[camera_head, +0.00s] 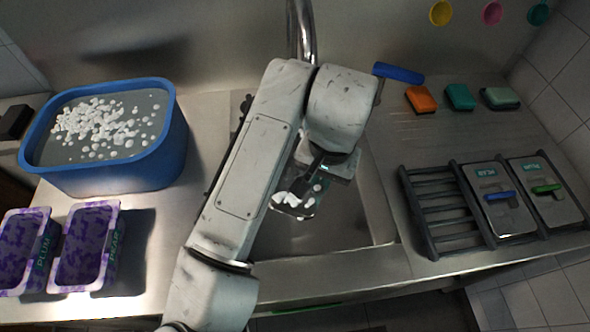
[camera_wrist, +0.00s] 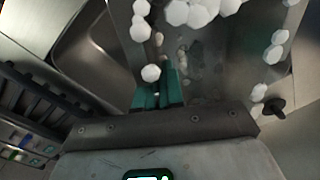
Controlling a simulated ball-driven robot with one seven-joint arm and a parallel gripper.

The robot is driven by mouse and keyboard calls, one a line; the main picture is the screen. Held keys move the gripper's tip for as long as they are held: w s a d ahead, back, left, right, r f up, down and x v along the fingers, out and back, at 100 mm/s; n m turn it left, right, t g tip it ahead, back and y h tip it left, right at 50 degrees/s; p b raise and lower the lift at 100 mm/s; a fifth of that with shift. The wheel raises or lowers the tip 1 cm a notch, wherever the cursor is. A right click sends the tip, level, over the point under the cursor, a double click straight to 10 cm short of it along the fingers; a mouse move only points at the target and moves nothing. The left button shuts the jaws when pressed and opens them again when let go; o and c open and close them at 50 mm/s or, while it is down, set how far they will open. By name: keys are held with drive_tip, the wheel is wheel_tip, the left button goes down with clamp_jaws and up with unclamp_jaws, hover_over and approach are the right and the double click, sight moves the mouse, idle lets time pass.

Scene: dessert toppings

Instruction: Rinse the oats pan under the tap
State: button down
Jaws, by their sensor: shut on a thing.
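My gripper (camera_head: 318,180) is over the sink (camera_head: 345,215), below and in front of the tap (camera_head: 302,30). It is shut on the teal handle (camera_wrist: 157,92) of a metal pan (camera_wrist: 205,80), which I take as the oats pan; no label on it can be read. In the head view the pan (camera_head: 295,205) shows only in part, because my arm hides much of it. White suds cling to the pan's surface and edges. The pan is above the sink floor. No water stream can be made out, as my arm covers the area under the tap.
A blue tub (camera_head: 120,180) of sudsy water stands left of the sink. Purple plum (camera_head: 22,258) and pear (camera_head: 85,255) boxes stand before it. A rack (camera_head: 430,215) holds pear (camera_head: 497,212) and plum (camera_head: 560,205) lidded pieces at right. Sponges (camera_head: 421,99) lie behind it.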

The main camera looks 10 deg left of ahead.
sight(307, 213)
drive_tip(key=shift+a, duration=0.25)
drive_tip(key=shift+a, duration=0.35)
drive_tip(key=shift+s+a+p, duration=0.15)
drive_tip(key=shift+s+p, duration=0.1)
drive_tip(key=shift+s, duration=1.75)
drive_tip(key=shift+s+a+p, duration=0.15)
drive_tip(key=shift+s+p, duration=0.1)
drive_tip(key=shift+s, duration=1.7)
drive_tip(key=s+r+p, duration=0.3)
drive_tip(key=s+r, duration=0.1)
drive_tip(key=s, duration=0.1)
drive_tip(key=shift+a, duration=0.15)
